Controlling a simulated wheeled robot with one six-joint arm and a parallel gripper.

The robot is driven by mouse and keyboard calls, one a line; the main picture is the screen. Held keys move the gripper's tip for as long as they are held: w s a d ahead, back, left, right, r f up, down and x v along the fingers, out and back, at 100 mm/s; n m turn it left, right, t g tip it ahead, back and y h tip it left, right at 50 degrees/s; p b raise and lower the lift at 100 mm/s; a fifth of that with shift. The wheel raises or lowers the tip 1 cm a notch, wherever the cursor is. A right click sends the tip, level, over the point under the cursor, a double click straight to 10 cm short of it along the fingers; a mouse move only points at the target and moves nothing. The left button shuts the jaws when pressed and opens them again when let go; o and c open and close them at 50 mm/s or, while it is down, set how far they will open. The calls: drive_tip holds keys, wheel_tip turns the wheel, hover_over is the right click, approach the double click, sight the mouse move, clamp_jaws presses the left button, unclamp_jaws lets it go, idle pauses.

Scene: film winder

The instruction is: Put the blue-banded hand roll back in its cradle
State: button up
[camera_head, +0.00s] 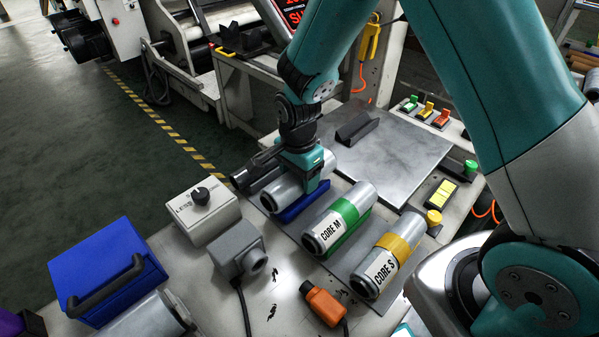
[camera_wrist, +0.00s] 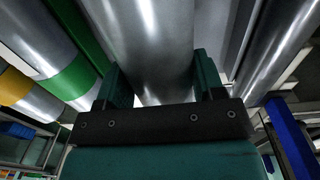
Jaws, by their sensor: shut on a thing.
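My gripper (camera_head: 312,183) is shut across the middle of a silver hand roll (camera_head: 268,196), coming from above. In the wrist view, my two teal fingers (camera_wrist: 160,88) stand on either side of the silver roll (camera_wrist: 145,40). The roll's band is not visible; my fingers cover its middle. The roll lies level over the blue cradle (camera_head: 296,209), roughly in line with it. I cannot tell whether it rests in the cradle or hangs slightly above it.
The green-banded CORE M roll (camera_head: 337,222) and yellow-banded CORE S roll (camera_head: 389,258) lie to the right. A grey box with a knob (camera_head: 203,212), a grey device (camera_head: 237,252), an orange device (camera_head: 323,303) and a blue case (camera_head: 107,272) stand nearby. A metal plate (camera_head: 400,150) lies behind.

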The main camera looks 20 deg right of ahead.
drive_tip(key=shift+f, duration=0.7)
drive_tip(key=o, duration=1.2)
wheel_tip(320, 180, up, 18)
drive_tip(key=p, duration=0.2)
drive_tip(key=shift+w+f+p, duration=0.2)
drive_tip(key=shift+f+p, duration=0.05)
drive_tip(key=shift+p, duration=0.05)
